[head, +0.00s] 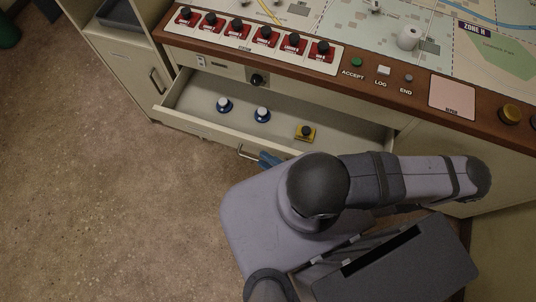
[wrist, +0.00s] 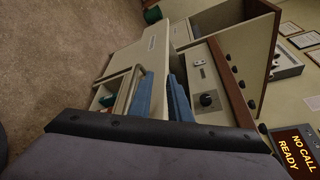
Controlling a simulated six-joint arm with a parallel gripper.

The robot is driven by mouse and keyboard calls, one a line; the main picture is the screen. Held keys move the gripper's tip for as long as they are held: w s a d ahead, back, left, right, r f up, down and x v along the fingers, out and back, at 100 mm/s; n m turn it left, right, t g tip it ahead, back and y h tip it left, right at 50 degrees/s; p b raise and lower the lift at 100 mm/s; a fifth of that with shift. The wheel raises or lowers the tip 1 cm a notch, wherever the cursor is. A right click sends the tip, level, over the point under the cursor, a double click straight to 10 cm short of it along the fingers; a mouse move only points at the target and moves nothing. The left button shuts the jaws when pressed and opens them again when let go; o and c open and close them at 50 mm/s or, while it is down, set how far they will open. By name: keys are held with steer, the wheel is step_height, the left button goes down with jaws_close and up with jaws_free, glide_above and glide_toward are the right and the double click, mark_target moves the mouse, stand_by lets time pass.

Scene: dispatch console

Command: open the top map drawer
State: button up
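The map drawer (head: 290,103) under the console is pulled well out. Part of the drawer shows beyond the fingers.
The console's wooden edge (head: 420,106) with buttons and red switches (head: 240,27) runs above the drawer. A black knob (head: 257,80) sits on the panel behind. A cabinet (head: 130,60) with a handle stands at left. The floor (head: 110,200) in front is clear.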

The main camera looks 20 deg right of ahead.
steer(key=shift+c, duration=0.7)
jaws_close()
steer(key=s+d+r+n+g, duration=0.1)
steer(key=s+d+n+g, duration=0.2)
steer(key=d, duration=0.3)
steer(key=s+d+r+n+g, duration=0.1)
steer(key=s+d+n+g, duration=0.2)
steer(key=d+g, duration=0.3)
steer(key=s+d+r+n+g, duration=0.1)
steer(key=s+d+n+g, duration=0.2)
steer(key=s+d+g, duration=0.2)
steer(key=shift+d+r+y+b, duration=0.1)
steer(key=shift+d+y+b, duration=0.25)
steer(key=shift+d, duration=0.85)
steer(key=w+d+r+n+g+h, duration=0.1)
steer(key=d+r+g+h, duration=0.2)
steer(key=d+r+h, duration=0.5)
step_height(320, 180, down, 11)
steer(key=s+y, duration=0.2)
steer(key=y, duration=0.1)
steer(key=shift+s+a+r+y+p, duration=0.15)
steer(key=shift+s+a+y+p, duration=0.1)
steer(key=shift+y+p, duration=0.15)
